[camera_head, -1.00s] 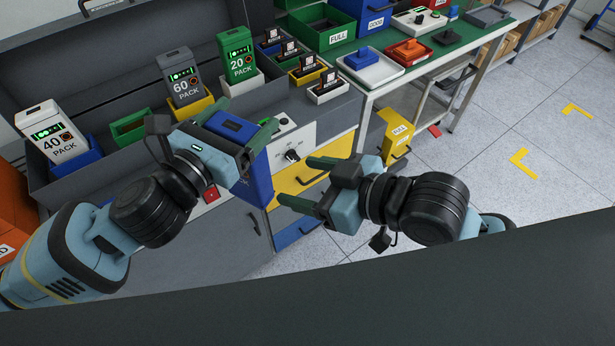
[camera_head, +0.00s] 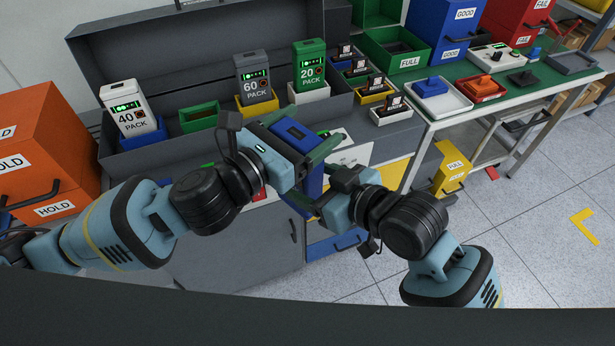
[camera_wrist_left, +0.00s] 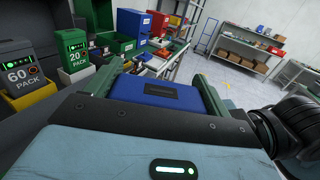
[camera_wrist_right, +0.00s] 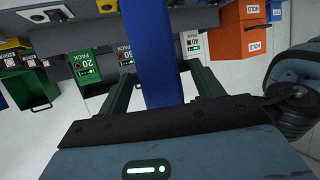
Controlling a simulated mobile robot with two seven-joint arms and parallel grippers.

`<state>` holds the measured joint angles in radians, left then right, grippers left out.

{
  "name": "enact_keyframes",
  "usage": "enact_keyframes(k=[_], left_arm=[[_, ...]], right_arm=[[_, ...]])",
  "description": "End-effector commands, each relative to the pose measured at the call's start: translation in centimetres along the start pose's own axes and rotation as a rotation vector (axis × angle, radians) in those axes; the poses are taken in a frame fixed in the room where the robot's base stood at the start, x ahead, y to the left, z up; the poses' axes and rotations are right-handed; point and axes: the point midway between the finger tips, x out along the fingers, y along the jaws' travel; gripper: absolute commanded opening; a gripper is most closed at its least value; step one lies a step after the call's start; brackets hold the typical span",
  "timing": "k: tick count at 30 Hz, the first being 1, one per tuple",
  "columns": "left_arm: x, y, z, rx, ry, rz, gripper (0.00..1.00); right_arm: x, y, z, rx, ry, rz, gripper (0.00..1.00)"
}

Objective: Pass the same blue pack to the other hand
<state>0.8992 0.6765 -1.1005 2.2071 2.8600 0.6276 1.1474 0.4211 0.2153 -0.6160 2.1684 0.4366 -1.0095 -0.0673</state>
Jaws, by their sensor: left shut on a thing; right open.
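The blue pack (camera_head: 314,182) hangs upright from my left gripper (camera_head: 308,134), in front of the grey bench. In the left wrist view the pack's top (camera_wrist_left: 158,90) sits between the shut-on fingers of my left gripper (camera_wrist_left: 155,77). My right gripper (camera_head: 312,186) is open, lower and to the right, with its fingers at the pack's lower part. In the right wrist view the blue pack (camera_wrist_right: 152,50) rises between the two spread fingers of my right gripper (camera_wrist_right: 160,78). Gaps show on both sides there.
A white 40 pack (camera_head: 130,108), a grey 60 pack (camera_head: 256,80) and a green 20 pack (camera_head: 309,66) stand in holders on the bench. A green holder (camera_head: 199,117) is empty. A green-topped table (camera_head: 500,85) is at right.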

Motion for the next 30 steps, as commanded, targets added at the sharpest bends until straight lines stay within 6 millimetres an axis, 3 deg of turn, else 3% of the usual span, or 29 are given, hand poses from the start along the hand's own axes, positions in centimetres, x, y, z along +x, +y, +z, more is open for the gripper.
enact_keyframes(k=[6,17,30], left_arm=[[0.0,0.0,0.2,0.002,-0.004,-0.001,0.23],[0.0,0.0,0.2,0.002,-0.004,-0.001,0.23],[0.0,0.0,0.2,0.002,-0.004,-0.001,0.23]], right_arm=[[1.9,0.0,-0.1,0.001,0.001,0.0,0.66],[2.2,0.0,-0.1,0.0,0.001,0.0,0.66],[2.2,0.0,0.0,0.0,0.001,0.001,0.09]])
